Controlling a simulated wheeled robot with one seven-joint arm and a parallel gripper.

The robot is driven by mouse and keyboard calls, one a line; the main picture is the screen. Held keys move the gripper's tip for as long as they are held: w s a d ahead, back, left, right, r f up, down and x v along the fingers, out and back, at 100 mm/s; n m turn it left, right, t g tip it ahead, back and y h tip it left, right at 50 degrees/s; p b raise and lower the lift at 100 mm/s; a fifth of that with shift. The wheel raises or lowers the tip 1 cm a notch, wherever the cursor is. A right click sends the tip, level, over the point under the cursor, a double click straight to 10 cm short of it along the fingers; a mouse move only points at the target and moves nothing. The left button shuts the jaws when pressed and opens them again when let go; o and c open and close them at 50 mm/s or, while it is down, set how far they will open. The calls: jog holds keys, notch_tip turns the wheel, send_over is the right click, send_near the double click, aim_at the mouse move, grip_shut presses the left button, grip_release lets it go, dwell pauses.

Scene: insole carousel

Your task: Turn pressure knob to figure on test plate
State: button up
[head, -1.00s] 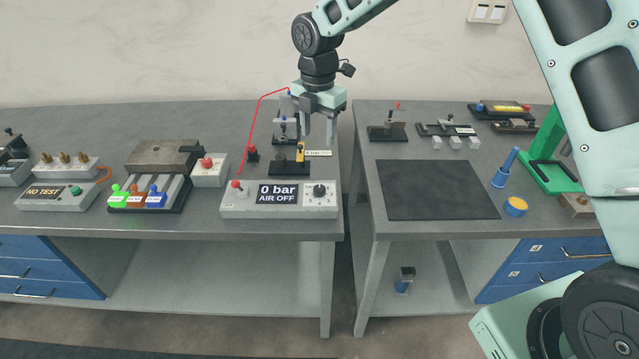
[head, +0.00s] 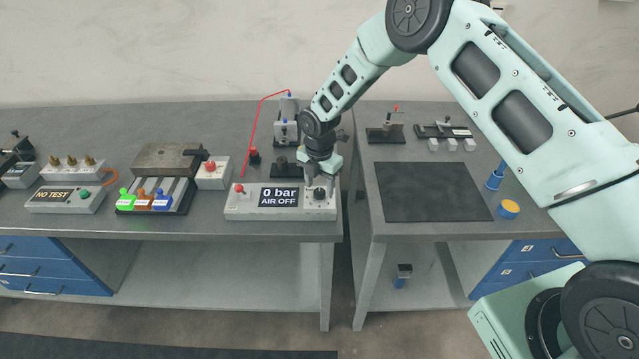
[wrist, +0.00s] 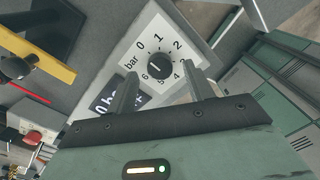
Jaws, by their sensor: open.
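The black pressure knob (wrist: 160,66) sits on a white dial face (wrist: 140,42) marked in bar, with 0, 1, 2, 4, 5 and 6 readable. In the head view the knob (head: 319,193) is at the right end of the grey control box (head: 240,213), whose display (head: 279,197) reads "0 bar AIR OFF". My gripper (head: 319,186) is open and points down over the knob. In the wrist view its fingertips (wrist: 158,68) are on either side of the knob; I cannot tell whether they touch it. No figure on a test plate is readable.
A red-topped switch (head: 239,188) is at the box's left end. A black stand with a yellow bar (wrist: 40,48) is close by in the wrist view. A fixture with coloured clamps (head: 160,200) stands left. A gap separates the benches; a dark mat (head: 430,190) lies right.

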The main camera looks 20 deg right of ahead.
jog(key=shift+f, duration=0.95)
jog(key=c, duration=1)
